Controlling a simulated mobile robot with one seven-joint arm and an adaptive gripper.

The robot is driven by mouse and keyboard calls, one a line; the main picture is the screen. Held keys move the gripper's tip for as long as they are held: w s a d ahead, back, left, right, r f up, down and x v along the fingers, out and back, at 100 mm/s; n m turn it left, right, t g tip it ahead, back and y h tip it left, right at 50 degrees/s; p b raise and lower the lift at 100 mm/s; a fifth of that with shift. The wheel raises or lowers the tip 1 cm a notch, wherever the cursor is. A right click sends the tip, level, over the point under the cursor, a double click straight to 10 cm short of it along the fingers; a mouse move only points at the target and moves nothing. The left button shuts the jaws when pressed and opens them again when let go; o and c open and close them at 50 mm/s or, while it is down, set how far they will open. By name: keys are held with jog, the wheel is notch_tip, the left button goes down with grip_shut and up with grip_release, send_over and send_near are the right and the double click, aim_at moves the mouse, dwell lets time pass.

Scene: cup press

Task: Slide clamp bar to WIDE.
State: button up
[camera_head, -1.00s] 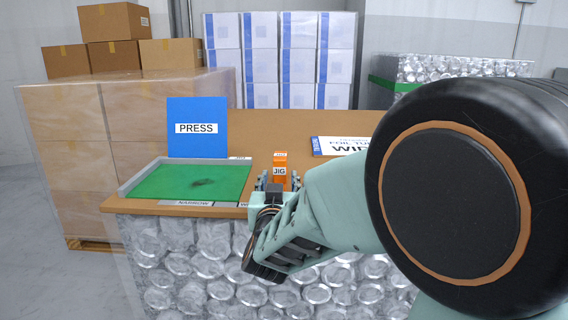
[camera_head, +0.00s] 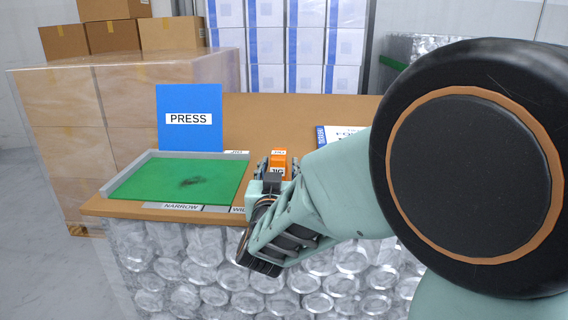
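A green pad (camera_head: 180,181) lies in a grey-edged frame (camera_head: 128,172) on the brown table. NARROW (camera_head: 181,207) and WIDE (camera_head: 238,210) labels sit along its front edge, the WIDE one partly covered by my gripper. An orange block marked JIG (camera_head: 279,158) stands right of the pad. My gripper (camera_head: 277,172) is at this block, its fingers apart on either side of it. I cannot tell whether they touch it. No separate clamp bar can be made out; the area beside the pad is partly hidden by my gripper.
A blue PRESS sign (camera_head: 189,118) stands behind the pad. A white and blue sign (camera_head: 338,135) lies on the table at right, partly covered by my arm. Cartons (camera_head: 75,95) stand at left and white-blue boxes (camera_head: 325,60) behind. The table (camera_head: 255,118) is bare behind the block.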

jog(key=shift+c, duration=0.3)
grip_shut()
jog(key=a, duration=0.8)
jog(key=shift+w+r, duration=0.1)
jog(key=shift+w, duration=0.05)
jog(key=shift+o, duration=0.3)
grip_release()
jog(key=shift+d, duration=0.1)
